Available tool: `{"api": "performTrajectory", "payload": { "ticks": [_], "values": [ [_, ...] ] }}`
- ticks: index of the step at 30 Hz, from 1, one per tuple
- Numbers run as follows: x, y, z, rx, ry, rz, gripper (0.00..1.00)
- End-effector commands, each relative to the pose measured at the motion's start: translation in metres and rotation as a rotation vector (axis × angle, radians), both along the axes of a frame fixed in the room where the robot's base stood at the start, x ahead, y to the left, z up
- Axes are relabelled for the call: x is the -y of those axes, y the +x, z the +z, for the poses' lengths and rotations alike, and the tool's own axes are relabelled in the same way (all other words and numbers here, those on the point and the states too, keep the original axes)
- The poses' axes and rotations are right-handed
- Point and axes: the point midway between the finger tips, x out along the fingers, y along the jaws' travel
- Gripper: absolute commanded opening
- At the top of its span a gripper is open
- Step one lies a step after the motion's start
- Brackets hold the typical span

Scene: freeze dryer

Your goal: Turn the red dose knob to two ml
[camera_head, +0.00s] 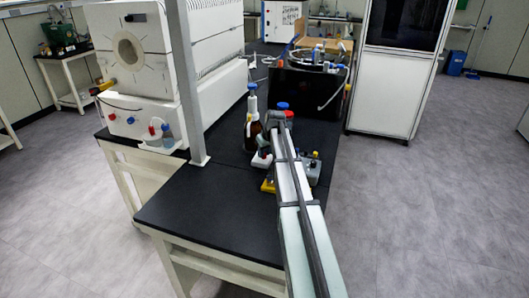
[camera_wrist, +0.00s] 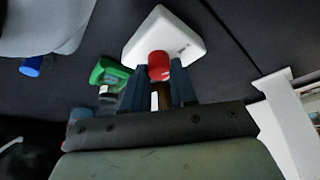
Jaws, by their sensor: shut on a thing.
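The red knob (camera_wrist: 159,66) stands on a white, roughly square box (camera_wrist: 172,37) with small dark marking on its face. My gripper (camera_wrist: 157,78) has its two dark blue fingers on either side of the knob and is shut on it. The marking is too small to read, so the dose setting cannot be told. In the head view my gripper (camera_head: 277,124) is at the far end of my arm, over the black bench. A white box with a red top (camera_head: 262,154) shows just left of it, partly hidden by my arm.
A brown bottle with a white, blue-topped dispenser (camera_head: 251,118) stands left of my gripper. Grey equipment with coloured knobs (camera_head: 315,163) sits right of my arm. A green object (camera_wrist: 108,72) lies near my left finger. The front of the black bench (camera_head: 215,213) is clear.

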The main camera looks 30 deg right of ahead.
Motion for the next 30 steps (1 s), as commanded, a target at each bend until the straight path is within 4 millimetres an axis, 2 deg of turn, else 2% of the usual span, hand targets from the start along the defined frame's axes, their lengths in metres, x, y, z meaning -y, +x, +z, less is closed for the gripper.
{"api": "performTrajectory", "payload": {
  "ticks": [5,6,14,23,26,30],
  "values": [
    [0.0,0.0,0.0,-0.001,0.0,0.001,0.0],
    [0.0,0.0,0.0,-0.001,0.0,0.001,0.28],
    [0.0,0.0,0.0,0.0,0.0,0.0,0.53],
    [0.0,-0.001,0.002,0.0,-0.001,0.0,0.53],
    [0.0,-0.004,0.009,0.0,-0.001,-0.001,0.53],
    [0.001,-0.012,0.028,0.002,-0.002,-0.001,0.53]
  ]
}}
